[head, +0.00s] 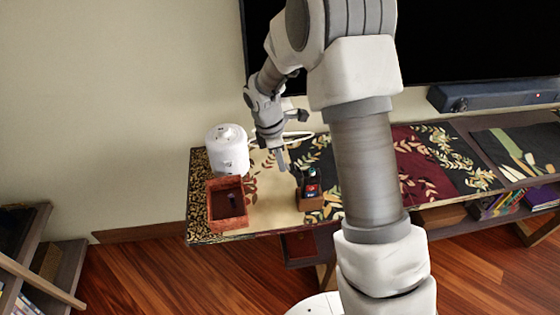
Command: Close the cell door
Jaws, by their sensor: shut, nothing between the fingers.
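My gripper (283,165) points down over the left part of the patterned cabinet top (265,205), between a red-brown open box and a small dark box. Its fingers are shut with nothing between them. A dark reddish panel (300,246) shows below the front edge of the top, partly hidden by my arm. It may be the cell door, but I cannot tell this or how far it stands open. My gripper is above and behind this panel, apart from it.
A white rounded appliance (227,150) and the red-brown open box (228,205) stand at the left end. The small box with items (310,190) stands near the front edge. A soundbar (495,94) is at the back right. A low shelf (35,265) stands at left; wooden floor (150,275) is free between.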

